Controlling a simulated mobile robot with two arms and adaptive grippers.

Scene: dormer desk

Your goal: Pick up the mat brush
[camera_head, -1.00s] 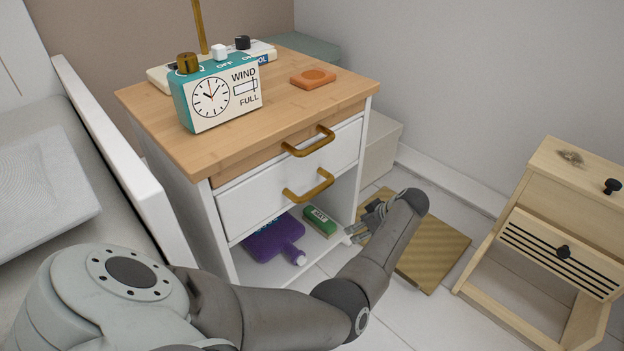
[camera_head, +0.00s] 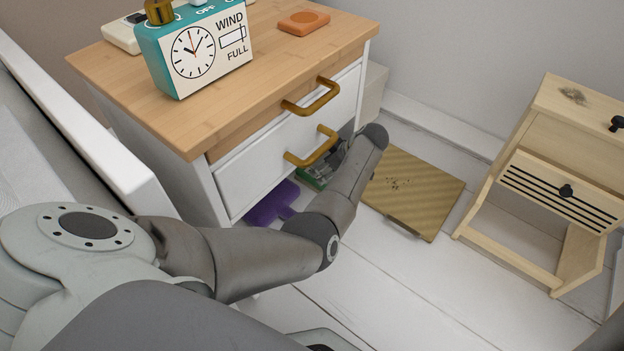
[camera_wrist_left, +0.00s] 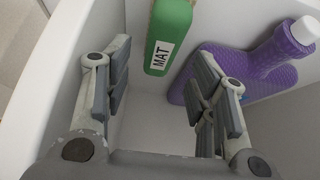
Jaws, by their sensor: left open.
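The mat brush (camera_wrist_left: 172,22) is a green block with a white MAT label. It lies in the nightstand's lower open compartment, under the drawers. In the head view only a green part of the brush (camera_head: 312,183) shows, the rest hidden by my left arm and gripper. My left gripper (camera_wrist_left: 163,75) is open and empty, at the compartment, its fingers on either side of the line to the brush. The brush lies beyond the fingertips and between them in the wrist view; I cannot tell the exact gap. My right gripper is not in view.
A purple bottle (camera_wrist_left: 262,68) with a white cap lies right of the brush in the wrist view. Brass handles (camera_head: 312,148) jut from the drawers above. A tan mat (camera_head: 415,195) with dark specks lies on the floor. A wooden cabinet (camera_head: 560,150) stands right.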

